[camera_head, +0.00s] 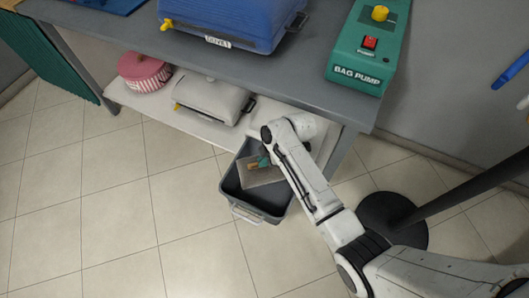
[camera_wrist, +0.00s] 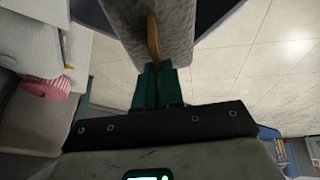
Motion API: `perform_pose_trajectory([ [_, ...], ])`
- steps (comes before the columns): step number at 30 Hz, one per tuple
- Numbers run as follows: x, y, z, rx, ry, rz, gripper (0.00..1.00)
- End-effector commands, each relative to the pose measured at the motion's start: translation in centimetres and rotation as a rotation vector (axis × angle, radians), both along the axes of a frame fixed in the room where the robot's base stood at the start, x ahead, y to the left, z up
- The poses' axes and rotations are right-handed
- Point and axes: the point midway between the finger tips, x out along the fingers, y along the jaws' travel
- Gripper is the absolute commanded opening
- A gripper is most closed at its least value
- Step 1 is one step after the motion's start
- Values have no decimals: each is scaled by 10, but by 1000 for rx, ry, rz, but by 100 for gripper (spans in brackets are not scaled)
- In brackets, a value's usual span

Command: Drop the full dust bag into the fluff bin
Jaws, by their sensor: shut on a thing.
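The dust bag (camera_head: 262,176) is grey-beige with a tan strip along its top. It hangs over the dark grey fluff bin (camera_head: 235,196), which stands on the tiled floor by the table's lower shelf. My gripper (camera_head: 264,160) has green fingers and is shut on the bag's tan strip. In the wrist view my gripper (camera_wrist: 158,72) grips the tan strip of the bag (camera_wrist: 135,25), which fills the top middle. I cannot tell whether the bag's lower part touches the bin floor. My arm hides part of the bin's right side.
A black round stand base (camera_head: 395,215) is at right. Floor at left is clear.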

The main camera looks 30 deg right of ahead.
Motion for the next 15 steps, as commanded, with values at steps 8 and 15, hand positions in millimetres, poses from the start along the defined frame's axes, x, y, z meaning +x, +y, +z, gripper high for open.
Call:
perform_pose_trajectory([
  [8, 0, 0, -12, -1, 0, 19, 0],
  [15, 0, 0, -39, -2, 0, 18, 0],
])
